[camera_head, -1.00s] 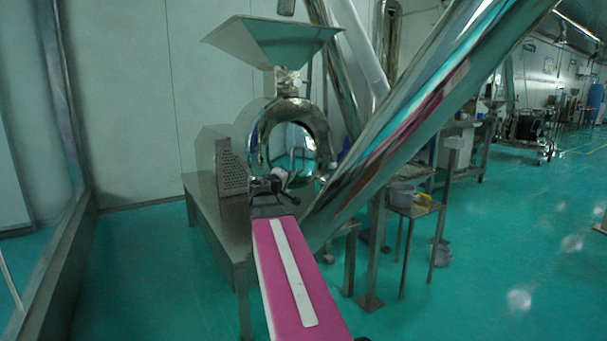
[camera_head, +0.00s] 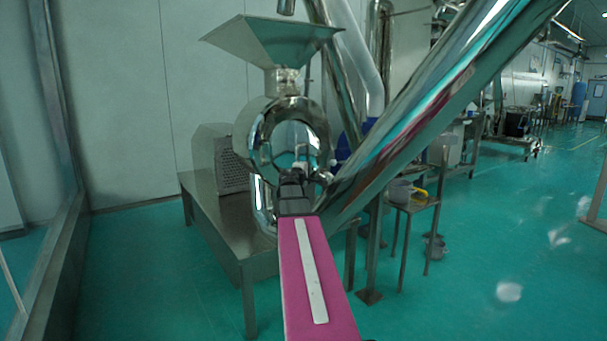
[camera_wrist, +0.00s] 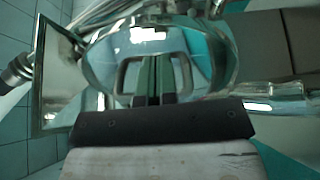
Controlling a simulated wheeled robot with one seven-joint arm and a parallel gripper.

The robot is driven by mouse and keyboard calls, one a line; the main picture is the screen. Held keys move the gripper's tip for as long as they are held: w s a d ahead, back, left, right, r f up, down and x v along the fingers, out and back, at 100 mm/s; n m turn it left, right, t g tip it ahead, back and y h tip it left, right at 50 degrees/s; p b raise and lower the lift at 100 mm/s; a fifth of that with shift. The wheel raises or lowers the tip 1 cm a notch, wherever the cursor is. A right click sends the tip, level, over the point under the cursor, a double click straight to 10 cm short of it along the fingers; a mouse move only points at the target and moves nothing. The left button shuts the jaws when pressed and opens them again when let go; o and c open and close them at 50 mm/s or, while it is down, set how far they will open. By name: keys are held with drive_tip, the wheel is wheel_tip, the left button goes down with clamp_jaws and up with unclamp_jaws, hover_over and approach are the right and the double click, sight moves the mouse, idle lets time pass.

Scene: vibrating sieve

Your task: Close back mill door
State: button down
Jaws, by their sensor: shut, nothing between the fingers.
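The mill has a flared metal hopper (camera_head: 270,38) above a round, mirror-like chrome front (camera_head: 250,140). Which part of the chrome is the back door and which is the housing is hard to tell, as is how far the door stands open. A curved chrome piece (camera_head: 262,204) shows below left of the round front. My gripper (camera_head: 300,155) is shut and empty, in front of the lower middle of the round front. In the wrist view, my closed fingers (camera_wrist: 154,80) point at a rounded shiny surface (camera_wrist: 102,58). Contact cannot be told.
The mill stands on a metal table (camera_head: 215,225). A large slanting chrome tube (camera_head: 430,110) passes close on the right of my arm. Green floor is free at right.

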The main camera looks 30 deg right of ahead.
sight(315, 164)
drive_tip(key=shift+x, duration=2.05)
drive_tip(key=shift+d, duration=0.1)
